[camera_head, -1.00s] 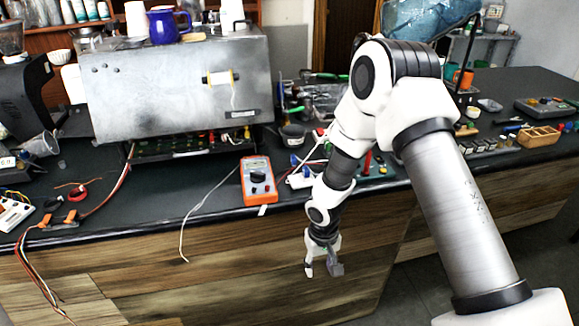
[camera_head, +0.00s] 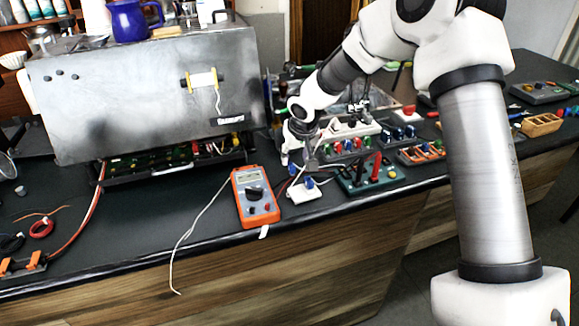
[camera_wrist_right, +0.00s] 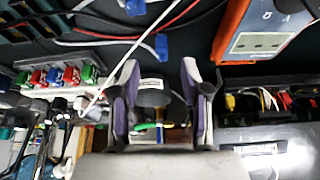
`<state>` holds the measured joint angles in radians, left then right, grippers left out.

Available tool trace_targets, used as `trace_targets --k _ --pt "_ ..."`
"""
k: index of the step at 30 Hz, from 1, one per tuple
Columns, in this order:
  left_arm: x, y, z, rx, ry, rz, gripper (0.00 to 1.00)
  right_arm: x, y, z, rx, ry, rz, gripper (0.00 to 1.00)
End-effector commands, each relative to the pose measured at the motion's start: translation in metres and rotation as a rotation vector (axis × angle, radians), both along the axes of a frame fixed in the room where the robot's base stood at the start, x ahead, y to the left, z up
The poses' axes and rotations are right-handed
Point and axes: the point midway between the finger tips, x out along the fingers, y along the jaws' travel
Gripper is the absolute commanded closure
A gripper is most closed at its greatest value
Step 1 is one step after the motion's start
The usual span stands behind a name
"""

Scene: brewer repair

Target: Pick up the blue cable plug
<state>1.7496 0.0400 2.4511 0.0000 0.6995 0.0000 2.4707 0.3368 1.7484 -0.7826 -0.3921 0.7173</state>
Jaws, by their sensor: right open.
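A small blue plug (camera_head: 309,183) shows in the head view at a white block (camera_head: 303,193), right of the multimeter. In the right wrist view, one blue plug (camera_wrist_right: 161,46) is near a white cable, just beyond the fingertips, and another blue piece (camera_wrist_right: 135,7) is at the top edge. I cannot tell which of these is the one in the head view. My right gripper (camera_head: 299,163) is open above the counter, close to the white block; its two fingers (camera_wrist_right: 160,75) show with nothing held between them. My left gripper is not in view.
An orange multimeter (camera_head: 256,199) lies left of the gripper. A metal brewer (camera_head: 150,90) stands at the back left. A green board (camera_head: 370,179) with red and black posts and a row of coloured connectors (camera_wrist_right: 58,77) are close by.

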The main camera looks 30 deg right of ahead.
Motion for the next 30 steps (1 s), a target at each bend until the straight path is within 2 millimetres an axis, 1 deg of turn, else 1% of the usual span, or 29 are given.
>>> trace_targets --k 1,4,7,10,14,15,17,18,19,30 --pt "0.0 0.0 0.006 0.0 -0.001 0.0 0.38 0.002 -0.001 -0.005 -0.001 0.004 0.0 0.54" --pt "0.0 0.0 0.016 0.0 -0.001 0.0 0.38 0.01 -0.002 -0.022 -0.002 0.007 0.001 0.54" --pt "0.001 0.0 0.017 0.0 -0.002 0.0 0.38 0.016 -0.004 -0.038 -0.001 0.004 -0.001 0.54" --pt "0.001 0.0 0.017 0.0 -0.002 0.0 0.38 0.019 -0.004 -0.043 0.0 0.001 0.0 0.54" --pt "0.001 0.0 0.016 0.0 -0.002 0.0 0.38 0.019 -0.004 -0.043 0.0 0.001 0.0 0.54" --pt "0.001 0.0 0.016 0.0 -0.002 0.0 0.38 0.019 -0.004 -0.043 0.0 0.001 0.0 0.61" --pt "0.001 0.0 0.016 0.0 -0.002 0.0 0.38 0.019 -0.004 -0.043 0.0 0.001 0.0 0.82" --pt "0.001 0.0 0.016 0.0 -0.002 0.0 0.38 0.018 -0.004 -0.043 0.0 0.001 0.0 0.97" --pt "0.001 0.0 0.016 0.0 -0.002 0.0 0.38 0.018 -0.004 -0.043 0.0 0.001 0.0 1.0" --pt "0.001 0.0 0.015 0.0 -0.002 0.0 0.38 0.018 -0.004 -0.042 0.0 0.003 0.0 1.0"
